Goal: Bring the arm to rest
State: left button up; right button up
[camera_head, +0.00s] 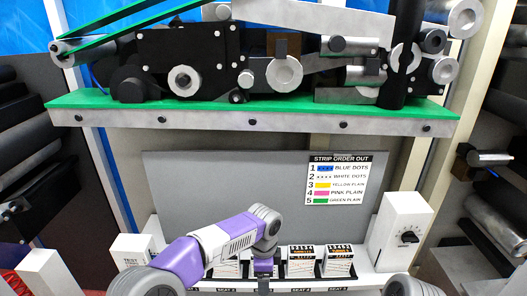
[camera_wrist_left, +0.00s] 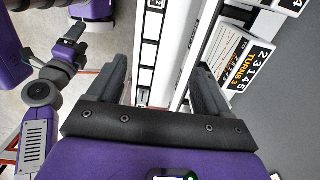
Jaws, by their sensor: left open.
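My left arm (camera_head: 205,250) reaches in from the lower left in the head view, bent at a grey joint. My left gripper (camera_head: 263,268) points down in front of the row of small boxes. In the left wrist view its two dark fingers (camera_wrist_left: 162,88) stand wide apart with nothing held between them. A white rail or tray edge shows between and beyond them. A box with printed digits (camera_wrist_left: 247,62) lies just beyond the right finger. Purple and grey parts of my other arm (camera_wrist_left: 75,40) show at upper left; its jaw state is unclear.
A green-topped shelf (camera_head: 250,108) with black machinery spans the top. A grey panel (camera_head: 200,180) carries a strip order sign (camera_head: 339,179).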

pick_arm(q)
jog(key=s+a+f+n+g+h+b, duration=0.15)
jog(key=s+f+n+b, duration=0.3)
jog(key=f, duration=0.95)
jog(key=s+a+f+n+h+b, duration=0.1)
jog(key=s+f+n+h+b, duration=0.25)
jog(key=f, duration=1.05)
jog(key=s+a+f+n+t+b, duration=0.1)
jog(key=s+a+f+n+b, duration=0.2)
jog(key=s+f+n, duration=0.3)
jog(key=s+a+f+n+t+b, duration=0.1)
jog(key=s+a+f+n+b, duration=0.2)
jog(key=s+f+n, duration=0.3)
jog(key=s+a+f, duration=0.1)
jog(key=s+f, duration=0.2)
jog(key=s, duration=0.1)
jog(key=shift+s+a+f+n+y, duration=0.15)
jog(key=shift+s+f+n+y, duration=0.15)
jog(key=shift+n+y, duration=0.1)
pick_arm(e)
notch_tip(320, 180, down, 14)
jog(key=shift+s, duration=0.25)
pick_arm(q)
jog(key=shift+w, duration=0.1)
pick_arm(e)
jog(key=shift+d+r, duration=0.1)
